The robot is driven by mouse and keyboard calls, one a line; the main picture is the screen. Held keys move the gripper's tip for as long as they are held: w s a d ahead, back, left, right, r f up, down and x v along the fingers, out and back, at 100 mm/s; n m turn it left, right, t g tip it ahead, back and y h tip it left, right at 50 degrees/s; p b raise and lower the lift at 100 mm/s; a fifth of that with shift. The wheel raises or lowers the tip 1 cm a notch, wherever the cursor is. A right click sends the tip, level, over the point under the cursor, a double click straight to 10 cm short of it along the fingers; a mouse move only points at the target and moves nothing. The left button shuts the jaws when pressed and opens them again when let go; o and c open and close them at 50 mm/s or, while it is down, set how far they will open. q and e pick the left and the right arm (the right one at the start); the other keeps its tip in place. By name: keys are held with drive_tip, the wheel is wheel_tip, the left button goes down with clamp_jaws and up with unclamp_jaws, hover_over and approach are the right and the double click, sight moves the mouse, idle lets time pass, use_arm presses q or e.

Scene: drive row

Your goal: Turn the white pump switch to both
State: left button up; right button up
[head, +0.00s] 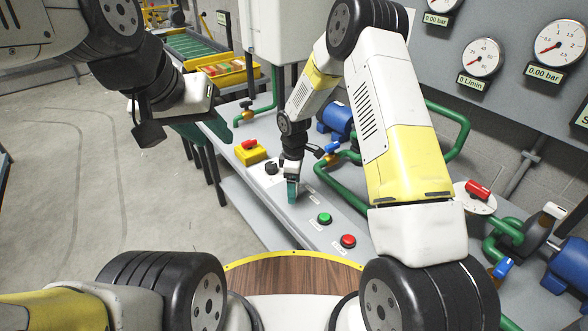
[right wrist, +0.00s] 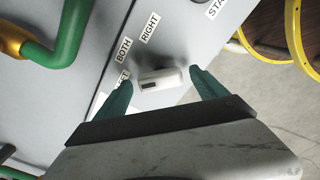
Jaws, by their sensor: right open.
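The white pump switch (right wrist: 160,78) is a small block on the grey panel (right wrist: 195,42) in the right wrist view. Its dark-marked end faces left, towards a partly hidden label ending in "T". The labels BOTH (right wrist: 123,50) and RIGHT (right wrist: 150,28) are above it. My right gripper (right wrist: 160,82) is open, with one green finger on each side of the switch; I cannot tell whether they touch it. In the head view my right gripper (head: 292,190) is low over the panel and hides the switch.
A green button (head: 325,218) and a red button (head: 348,241) sit on the panel nearer me. A yellow box with a red handle (head: 250,149) and a black knob (head: 272,168) are farther back. Green pipes (head: 345,190) and a blue pump (head: 337,121) stand to the right.

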drive_tip(key=c, duration=1.4)
drive_tip(key=shift+o, duration=0.2)
drive_tip(key=shift+m, duration=0.4)
drive_tip(key=m, duration=0.3)
drive_tip(key=shift+m, duration=2.5)
drive_tip(key=o, duration=1.4)
drive_tip(key=shift+c, duration=0.2)
